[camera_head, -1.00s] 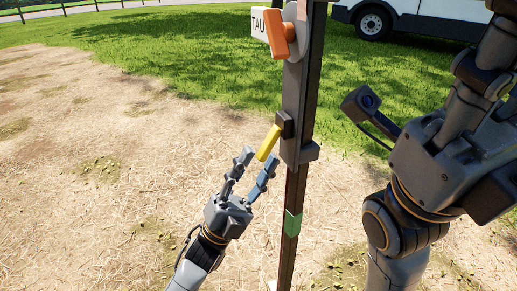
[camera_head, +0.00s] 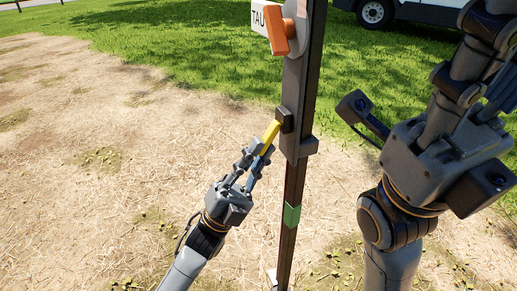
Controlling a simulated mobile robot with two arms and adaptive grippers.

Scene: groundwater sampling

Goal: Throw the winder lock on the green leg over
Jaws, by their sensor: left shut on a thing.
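The dark upright leg (camera_head: 291,185) stands at the centre and carries a green band (camera_head: 292,216) low down. The winder lock is a yellow lever (camera_head: 270,135) on a dark block on the leg's left side, slanting down to the left. My left gripper (camera_head: 260,156) is shut on the lower end of the yellow lever, its fingers on either side and covering that end. My right arm is at the right, near the leg but apart from it; its fingertips are not in view.
An orange handle (camera_head: 276,30) with a white plate marked TAU (camera_head: 259,18) sits higher on the leg. A white vehicle (camera_head: 420,10) stands on grass behind. Bare straw-covered ground (camera_head: 110,190) lies open to the left.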

